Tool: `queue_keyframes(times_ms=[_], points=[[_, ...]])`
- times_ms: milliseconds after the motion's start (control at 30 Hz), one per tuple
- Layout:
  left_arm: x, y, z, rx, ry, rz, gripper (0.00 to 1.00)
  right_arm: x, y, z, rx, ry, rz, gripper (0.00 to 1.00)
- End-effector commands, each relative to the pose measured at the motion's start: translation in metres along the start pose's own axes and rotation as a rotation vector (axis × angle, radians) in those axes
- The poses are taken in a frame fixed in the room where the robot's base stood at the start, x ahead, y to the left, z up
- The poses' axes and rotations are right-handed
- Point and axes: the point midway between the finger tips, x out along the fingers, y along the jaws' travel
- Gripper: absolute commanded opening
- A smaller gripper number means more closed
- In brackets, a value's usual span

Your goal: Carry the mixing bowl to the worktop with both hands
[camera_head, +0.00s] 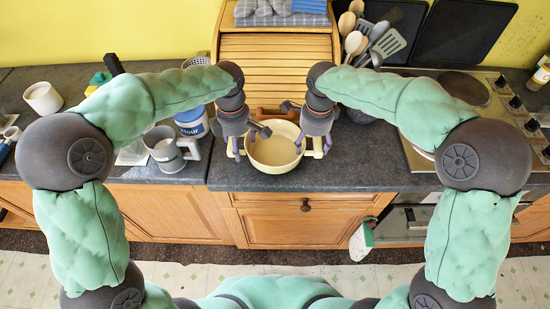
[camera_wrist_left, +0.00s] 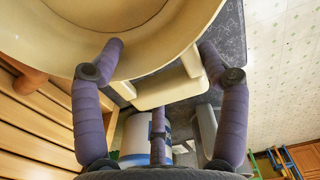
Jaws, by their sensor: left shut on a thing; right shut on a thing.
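The cream mixing bowl (camera_head: 273,155) is over the front part of the dark worktop (camera_head: 345,165), below the wooden bread bin. It looks level and empty. I cannot tell whether its base touches the worktop. My left gripper (camera_head: 246,147) is shut on the bowl's left handle. In the left wrist view the bowl (camera_wrist_left: 60,42) fills the top, and its handle (camera_wrist_left: 165,92) lies between the purple fingers of the left gripper (camera_wrist_left: 160,62). My right gripper (camera_head: 313,146) is shut on the handle at the bowl's right side.
The roll-front bread bin (camera_head: 275,65) stands close behind the bowl. The stove (camera_head: 420,155) is to the right. Worktop right of the bowl is clear. A drawer and cupboard are below.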

Motion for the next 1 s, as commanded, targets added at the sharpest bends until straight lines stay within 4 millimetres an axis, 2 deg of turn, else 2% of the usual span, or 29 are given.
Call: queue_keyframes(times_ms=[33, 100, 433, 567, 667, 1000], points=[[-0.003, 0.005, -0.008, -0.01, 0.009, 0.013, 0.83, 0.003, 0.004, -0.007, -0.007, 0.018, 0.015, 0.8], [-0.003, 0.005, -0.008, -0.01, 0.009, 0.013, 0.98, 0.002, 0.004, -0.007, -0.007, 0.018, 0.015, 0.96], [-0.001, 0.002, -0.005, -0.003, 0.008, 0.007, 0.98, 0.001, 0.002, -0.004, -0.004, 0.012, 0.008, 0.96], [-0.006, 0.003, -0.004, -0.002, 0.007, 0.008, 0.98, 0.0, 0.002, -0.003, -0.004, 0.011, 0.007, 0.96], [-0.018, 0.002, -0.004, -0.001, 0.007, 0.009, 0.98, 0.0, 0.001, -0.003, -0.003, 0.01, 0.007, 0.96], [-0.084, 0.003, -0.004, -0.003, 0.006, 0.011, 0.98, 0.0, 0.001, -0.003, -0.003, 0.009, 0.006, 0.96]])
